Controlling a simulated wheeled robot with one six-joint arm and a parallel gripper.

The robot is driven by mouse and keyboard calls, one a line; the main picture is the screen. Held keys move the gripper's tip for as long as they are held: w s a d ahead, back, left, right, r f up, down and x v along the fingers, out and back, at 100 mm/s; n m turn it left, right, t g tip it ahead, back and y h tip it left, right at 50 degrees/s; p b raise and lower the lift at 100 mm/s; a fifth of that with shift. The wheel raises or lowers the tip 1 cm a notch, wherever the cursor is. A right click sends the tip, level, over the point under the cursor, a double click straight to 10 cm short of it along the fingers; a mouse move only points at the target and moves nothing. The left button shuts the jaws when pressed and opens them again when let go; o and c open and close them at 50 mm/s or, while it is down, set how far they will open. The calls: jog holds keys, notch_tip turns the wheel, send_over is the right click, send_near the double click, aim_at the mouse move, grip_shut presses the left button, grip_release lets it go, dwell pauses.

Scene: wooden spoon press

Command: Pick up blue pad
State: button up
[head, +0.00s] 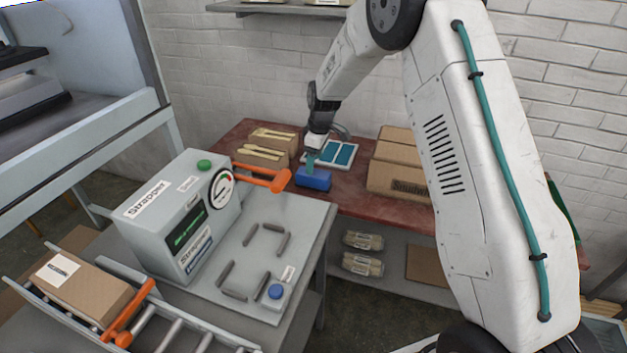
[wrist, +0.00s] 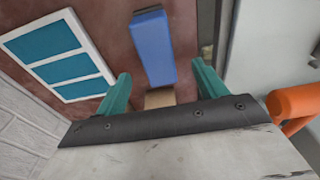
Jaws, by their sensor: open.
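The blue pad (head: 314,179) is a blue block lying on the red-brown table near its front edge. In the wrist view the blue pad (wrist: 153,50) shows as a long blue block with a darker end, beyond my fingertips. My gripper (head: 311,164) is at the pad, its fingers just above or beside it; I cannot tell if they touch it. In the wrist view my gripper (wrist: 160,74) has two teal fingers spread wide, with the gap between them empty of the pad. A small tan patch (wrist: 160,98) shows between the fingers.
A white-framed tray with teal panels (head: 330,153) lies right behind the pad. Boxes with wooden spoons (head: 268,143) stand left, cardboard boxes (head: 397,177) right. The Strapper machine (head: 187,215) with its orange lever (head: 262,178) stands front left, close to my gripper.

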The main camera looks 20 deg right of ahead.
jog(key=f, duration=0.6)
jog(key=shift+w+a+f, duration=0.15)
jog(key=shift+w, duration=0.2)
jog(key=c, duration=1.1)
jog(key=shift+c, duration=0.2)
notch_tip(320, 180, up, 10)
jog(key=shift+r, duration=0.1)
